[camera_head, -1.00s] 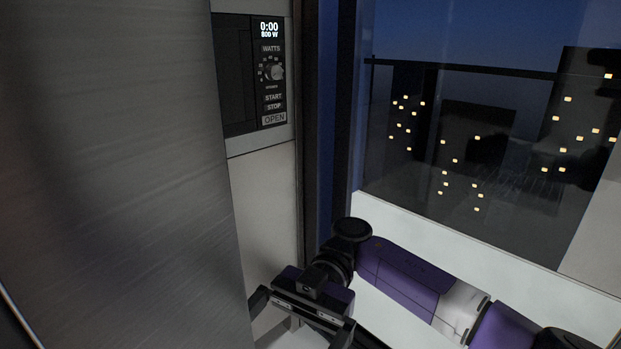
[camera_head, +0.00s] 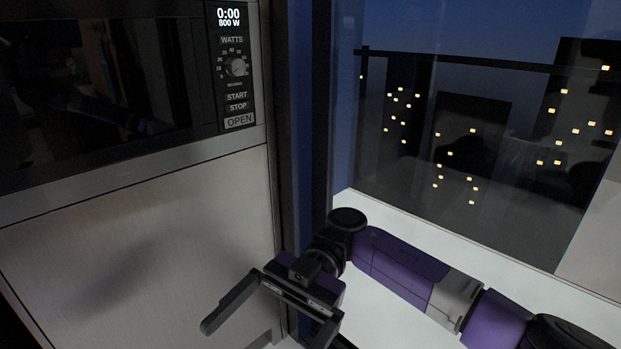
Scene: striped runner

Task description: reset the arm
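My gripper (camera_head: 262,336) is at the bottom centre of the head view, at the end of my purple and black arm. Its two dark fingers are spread wide apart, with nothing seen between them. The right finger runs partly out of the bottom of the picture. The arm is bent, with the forearm reaching in from the lower right. The gripper is in front of a brushed metal cabinet front (camera_head: 150,235); I cannot tell the exact gap.
A built-in microwave (camera_head: 100,90) with a dark door and a control panel (camera_head: 235,70) reading 0:00 and 800 W is at the upper left. A dark frame (camera_head: 302,130) stands beside it. A large window (camera_head: 480,120) over a white sill is at the right.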

